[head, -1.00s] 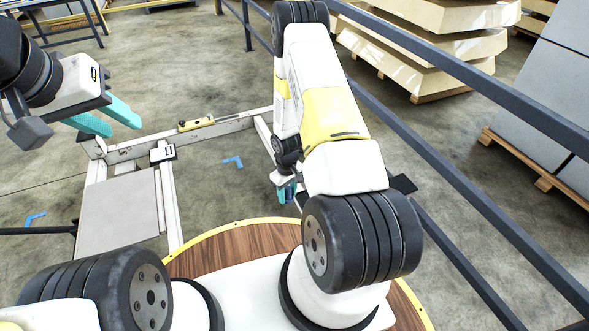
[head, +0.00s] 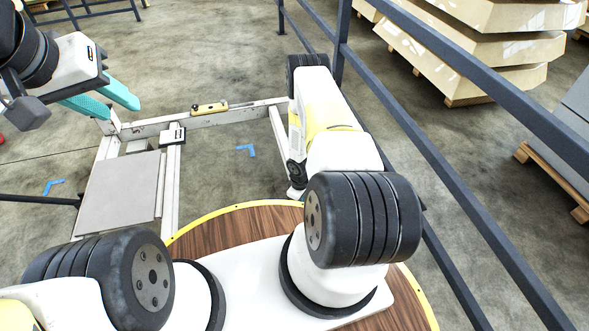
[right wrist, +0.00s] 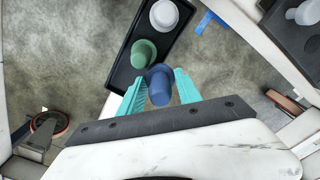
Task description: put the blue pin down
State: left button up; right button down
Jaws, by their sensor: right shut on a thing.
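The blue pin (right wrist: 160,88) is between the teal fingers of my right gripper (right wrist: 159,78) in the right wrist view. The gripper is shut on it. Just beyond it, a green pin (right wrist: 144,53) and a white pin (right wrist: 164,14) stand on a narrow black tray (right wrist: 122,64). The blue pin overlaps the tray's near end in the picture; I cannot tell whether it touches the tray. In the head view my right gripper is hidden behind its arm. My left gripper (head: 121,108), with teal fingers apart and empty, is at the upper left.
A white frame (head: 232,118) with a grey panel (head: 120,188) stands ahead. Dark railings (head: 440,180) run along the right, close to my right arm. Another dark tray (right wrist: 288,28) with a pale object shows at the wrist view's upper right. A caster (right wrist: 50,122) is lower left.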

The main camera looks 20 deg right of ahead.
jog(key=w+d, duration=0.4)
jog(key=shift+w+d+f, duration=0.15)
jog(key=shift+w+f, duration=0.1)
jog(key=shift+f, duration=1.75)
